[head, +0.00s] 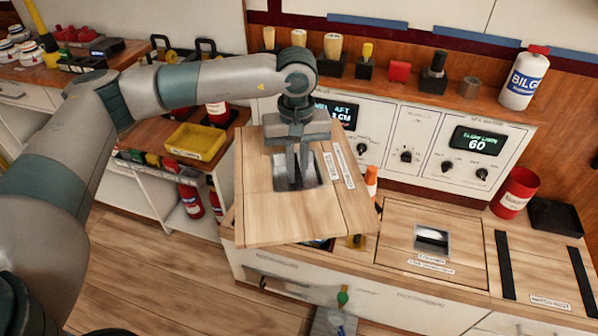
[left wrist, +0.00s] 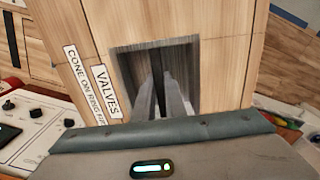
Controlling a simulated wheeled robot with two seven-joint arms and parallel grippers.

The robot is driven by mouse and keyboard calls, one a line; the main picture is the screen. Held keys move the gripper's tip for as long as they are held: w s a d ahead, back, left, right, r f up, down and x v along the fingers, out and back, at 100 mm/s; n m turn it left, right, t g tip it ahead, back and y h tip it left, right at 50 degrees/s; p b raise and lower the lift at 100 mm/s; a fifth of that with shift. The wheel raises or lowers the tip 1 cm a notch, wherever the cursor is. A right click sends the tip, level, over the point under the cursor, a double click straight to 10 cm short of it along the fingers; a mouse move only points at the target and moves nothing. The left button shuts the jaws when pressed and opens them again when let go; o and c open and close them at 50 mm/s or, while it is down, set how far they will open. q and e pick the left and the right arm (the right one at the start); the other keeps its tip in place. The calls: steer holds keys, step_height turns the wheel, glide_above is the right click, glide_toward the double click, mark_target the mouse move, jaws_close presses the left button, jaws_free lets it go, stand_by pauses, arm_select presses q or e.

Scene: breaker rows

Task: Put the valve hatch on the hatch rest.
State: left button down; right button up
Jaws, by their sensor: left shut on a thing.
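The valve hatch (head: 295,218) is a pale wooden panel with a recessed metal pull and white labels; in the left wrist view the hatch (left wrist: 225,60) shows one reading VALVES. My left gripper (head: 296,172) points down into the recess and is shut on the hatch's pull. The hatch is tilted and raised over the left part of the counter, hiding most of the opening under it. The fingers (left wrist: 163,95) reach into the recess in the wrist view. The hatch rest (head: 535,265) is at the counter's right, with two black strips and a label; it is bare. My right gripper is out of view.
A second hatch (head: 430,222) with a metal recess lies flat between the valve hatch and the rest. An orange-and-white bottle (head: 371,182) stands close by the held hatch. A red cup (head: 514,192) and a black tray (head: 555,217) stand behind the rest. A control panel backs the counter.

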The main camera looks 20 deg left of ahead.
mark_target(294, 187)
arm_select(q)
steer(key=r+m, duration=0.1)
steer(key=m, duration=0.1)
steer(key=s+m, duration=0.1)
steer(key=m, duration=0.1)
steer(key=s+r+m, duration=0.1)
steer(key=shift+r+m, duration=0.3)
steer(key=shift+m, duration=0.1)
